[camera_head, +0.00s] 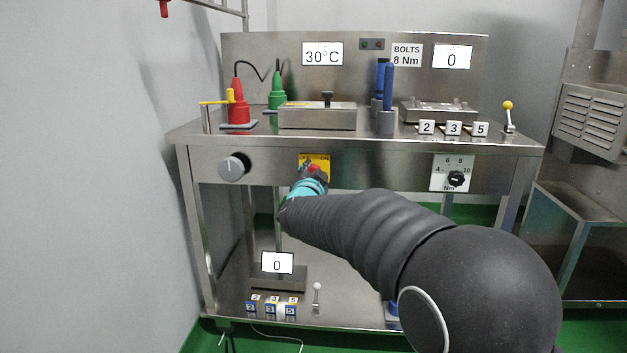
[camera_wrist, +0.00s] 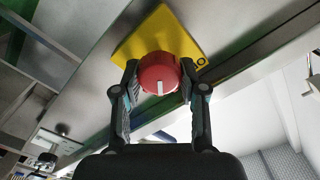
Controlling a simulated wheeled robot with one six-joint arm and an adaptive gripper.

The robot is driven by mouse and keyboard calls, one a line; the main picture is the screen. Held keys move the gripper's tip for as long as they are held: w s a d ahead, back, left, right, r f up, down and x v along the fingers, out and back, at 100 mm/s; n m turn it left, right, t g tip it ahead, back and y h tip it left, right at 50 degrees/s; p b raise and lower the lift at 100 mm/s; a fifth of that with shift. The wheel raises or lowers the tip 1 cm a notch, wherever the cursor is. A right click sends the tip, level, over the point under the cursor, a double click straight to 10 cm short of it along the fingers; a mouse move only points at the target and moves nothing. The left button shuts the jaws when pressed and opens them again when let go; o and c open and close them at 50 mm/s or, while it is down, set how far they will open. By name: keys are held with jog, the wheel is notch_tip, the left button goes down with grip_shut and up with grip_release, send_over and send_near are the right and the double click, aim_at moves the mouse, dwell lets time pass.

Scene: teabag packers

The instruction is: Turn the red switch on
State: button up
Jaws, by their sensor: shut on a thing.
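The red switch (camera_wrist: 159,72) is a round red knob with a white mark, on a yellow plate (camera_wrist: 158,34) with black lettering. In the wrist view the white mark points down toward my gripper. In the head view the yellow plate (camera_head: 320,160) sits on the table's front panel, with "ON" legible at its right. My gripper (camera_wrist: 157,92) is shut on the red switch, one finger on each side of it. In the head view my arm covers the lower part of the plate, and the gripper (camera_head: 311,172) largely hides the switch.
A grey round knob (camera_head: 234,167) is left of the switch, and a black torque dial (camera_head: 456,179) is to the right. The steel table (camera_head: 240,144) bears red and green devices, a steel box (camera_head: 317,117) and numbered cubes. A lower shelf holds a display (camera_head: 277,263) and cubes.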

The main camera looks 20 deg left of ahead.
jog(key=shift+f+m+b, duration=0.1)
jog(key=shift+m+b, duration=0.2)
jog(key=shift+m, duration=0.2)
jog(key=o, duration=1.1)
jog(key=shift+o, duration=0.2)
jog(key=v, duration=1.2)
